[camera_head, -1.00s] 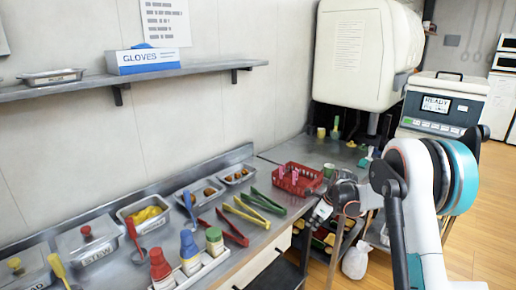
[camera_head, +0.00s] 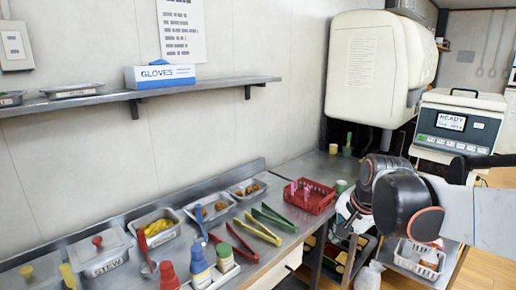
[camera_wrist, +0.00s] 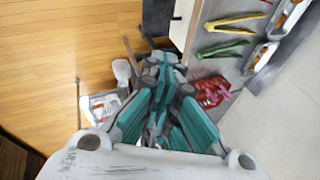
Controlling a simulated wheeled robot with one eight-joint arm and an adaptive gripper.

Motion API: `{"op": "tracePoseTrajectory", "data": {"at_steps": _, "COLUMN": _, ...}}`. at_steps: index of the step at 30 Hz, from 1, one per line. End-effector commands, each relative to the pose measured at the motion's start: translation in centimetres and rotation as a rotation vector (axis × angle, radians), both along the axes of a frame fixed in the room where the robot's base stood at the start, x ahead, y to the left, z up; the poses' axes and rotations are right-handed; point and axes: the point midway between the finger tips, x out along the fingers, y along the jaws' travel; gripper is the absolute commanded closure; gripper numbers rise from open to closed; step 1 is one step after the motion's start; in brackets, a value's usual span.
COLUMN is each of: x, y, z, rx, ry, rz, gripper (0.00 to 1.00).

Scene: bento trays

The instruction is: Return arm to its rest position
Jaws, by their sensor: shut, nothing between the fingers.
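My arm (camera_head: 410,205) reaches in from the right edge of the head view, in front of the right end of the counter. In the wrist view my gripper (camera_wrist: 166,68) shows its teal-lined fingers closed together, with nothing between them. It hangs in the air above the wooden floor beside the counter edge. In the head view my arm's dark joints hide most of the gripper.
The counter holds a red basket (camera_head: 310,203), green tongs (camera_head: 274,219), yellow tongs (camera_head: 258,231), red tongs (camera_head: 241,243), food pans and bottles (camera_head: 199,265). A white basket (camera_head: 419,262) stands low at right. The floor (camera_wrist: 60,60) looks open.

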Motion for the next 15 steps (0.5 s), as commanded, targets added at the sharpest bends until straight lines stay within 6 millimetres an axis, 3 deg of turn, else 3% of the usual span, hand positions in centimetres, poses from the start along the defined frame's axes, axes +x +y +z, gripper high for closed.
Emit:
{"op": "tracePoseTrajectory", "data": {"at_steps": 1, "x": -1.7, "y": 0.2, "z": 0.4, "rx": -0.033, "ry": -0.013, "rz": 0.050, "gripper": 1.00}}
{"op": "tracePoseTrajectory", "data": {"at_steps": 7, "x": -7.5, "y": 0.7, "z": 1.2, "rx": -0.178, "ry": -0.071, "rz": 0.269, "gripper": 1.00}}
{"op": "tracePoseTrajectory", "data": {"at_steps": 15, "x": -14.8, "y": 1.0, "z": 0.3, "rx": -0.386, "ry": -0.138, "rz": 0.560, "gripper": 1.00}}
